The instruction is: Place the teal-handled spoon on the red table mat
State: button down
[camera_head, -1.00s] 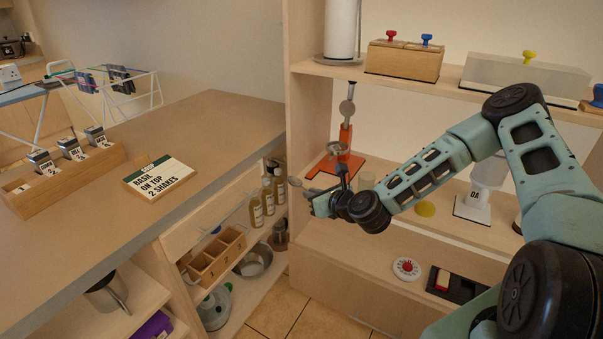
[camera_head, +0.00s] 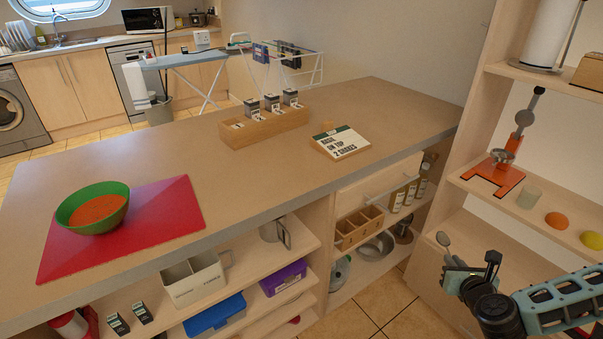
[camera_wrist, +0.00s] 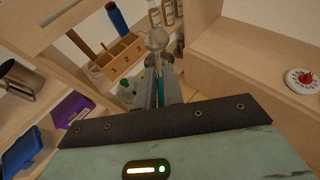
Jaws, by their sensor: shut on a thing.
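My gripper (camera_head: 470,272) is at the lower right of the head view, shut on the spoon. The spoon's grey bowl (camera_head: 443,240) sticks up from the jaws. In the wrist view the spoon (camera_wrist: 157,40) stands out beyond the fingers, with a bit of teal handle between them. The red table mat (camera_head: 165,212) lies on the counter at the left of the head view, far from my gripper. A green bowl (camera_head: 92,208) of orange soup stands on the mat's left part. The mat's right part is bare.
A wooden rack (camera_head: 262,126) and a recipe sign (camera_head: 340,142) stand farther back on the counter (camera_head: 270,170). Open shelves below hold a caddy (camera_head: 193,278), a blue box (camera_head: 214,316) and a purple box (camera_head: 284,278). A shelf unit with an orange press (camera_head: 495,178) rises at the right.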

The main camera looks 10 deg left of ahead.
aim_at(178, 201)
jog(key=k+j+z, duration=0.1)
jog(key=j, duration=0.35)
jog(key=k+j, duration=0.25)
jog(key=j, duration=0.2)
jog(key=k+j+z, duration=0.15)
jog(key=j, duration=0.25)
jog(key=k+j, duration=0.25)
jog(key=j, duration=0.2)
jog(key=k+j+z, duration=0.15)
jog(key=j, duration=0.25)
